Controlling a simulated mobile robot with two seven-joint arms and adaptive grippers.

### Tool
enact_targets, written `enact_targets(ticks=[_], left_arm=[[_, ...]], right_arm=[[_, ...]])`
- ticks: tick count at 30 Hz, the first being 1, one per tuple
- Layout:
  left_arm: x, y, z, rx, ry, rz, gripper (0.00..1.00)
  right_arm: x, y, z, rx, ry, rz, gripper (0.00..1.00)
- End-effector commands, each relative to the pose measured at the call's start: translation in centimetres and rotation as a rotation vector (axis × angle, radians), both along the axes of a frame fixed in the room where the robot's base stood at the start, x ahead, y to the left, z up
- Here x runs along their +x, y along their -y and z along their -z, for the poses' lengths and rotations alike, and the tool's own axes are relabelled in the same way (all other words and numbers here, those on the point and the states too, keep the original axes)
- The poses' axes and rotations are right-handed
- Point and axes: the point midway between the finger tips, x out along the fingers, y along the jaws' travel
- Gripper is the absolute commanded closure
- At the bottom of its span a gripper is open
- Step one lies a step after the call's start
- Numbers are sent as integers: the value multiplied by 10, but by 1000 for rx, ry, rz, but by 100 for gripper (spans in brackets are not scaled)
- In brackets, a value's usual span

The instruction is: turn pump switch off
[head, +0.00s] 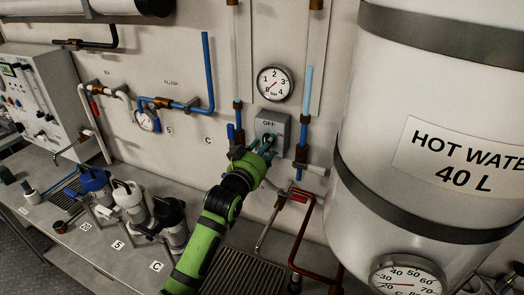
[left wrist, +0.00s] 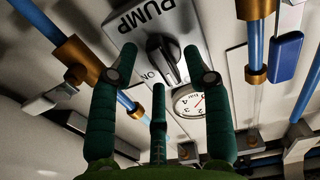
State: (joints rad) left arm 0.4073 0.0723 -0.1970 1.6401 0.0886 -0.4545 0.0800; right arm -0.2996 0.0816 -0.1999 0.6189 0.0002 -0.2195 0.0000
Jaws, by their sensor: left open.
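I cannot tell for sure which mark the knob points to. My left gripper (head: 266,147) is in front of the box. In the wrist view its green fingers (left wrist: 160,60) are spread open, with the knob between the two upper fingertips; contact is not clear. My right gripper is not in view.
The white hot water tank (head: 425,125) stands close on the right. Blue and copper pipes (head: 304,110) flank the box, and the pressure gauge (head: 275,83) is above. Several filter canisters (head: 130,205) stand on the bench at left. A red-handled valve (head: 298,196) is below right.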

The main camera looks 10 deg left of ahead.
Motion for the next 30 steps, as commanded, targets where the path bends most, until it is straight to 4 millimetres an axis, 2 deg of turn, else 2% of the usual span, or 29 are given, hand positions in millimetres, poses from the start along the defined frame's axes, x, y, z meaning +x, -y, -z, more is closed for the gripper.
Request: enact_targets(ticks=[5, 15, 21, 30], left_arm=[[-13, -3, 1, 1, -1, -1, 51], [-78, -15, 1, 1, -2, 0, 51], [-107, -21, 1, 0, -3, -1, 51], [-118, -23, 0, 0, -1, 0, 51]], right_arm=[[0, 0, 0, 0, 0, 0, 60], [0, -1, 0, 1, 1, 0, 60], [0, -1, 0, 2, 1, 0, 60], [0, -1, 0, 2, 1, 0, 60]])
